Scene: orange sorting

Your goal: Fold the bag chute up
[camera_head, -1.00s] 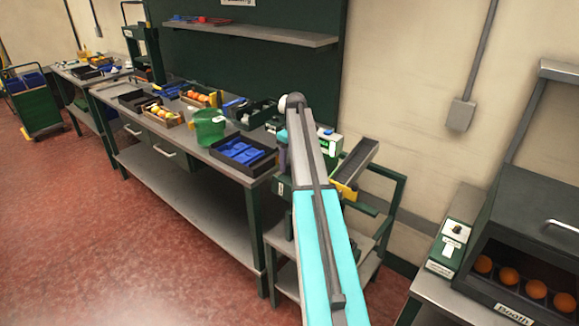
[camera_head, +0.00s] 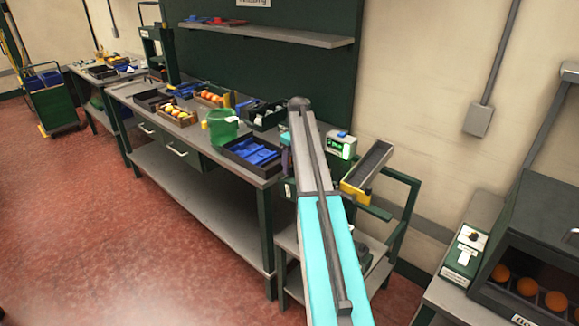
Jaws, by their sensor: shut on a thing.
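The bag chute appears to be the grey, open-topped trough (camera_head: 372,160) with a yellow lower end (camera_head: 355,191), just right of my arm. It is tilted, its far end higher than its yellow end. It sits at a dark green stand (camera_head: 410,205) beside the workbench. My arm rises across the middle of the view and hides part of the stand. My gripper is hidden behind the arm, so its contact with the chute cannot be seen.
A small device with a green-lit screen (camera_head: 341,145) stands left of the chute. The workbench (camera_head: 190,147) holds a green bucket (camera_head: 222,127), a black tray with blue pieces (camera_head: 252,154) and fruit crates. A booth (camera_head: 535,235) with oranges stands at right. Floor is clear at left.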

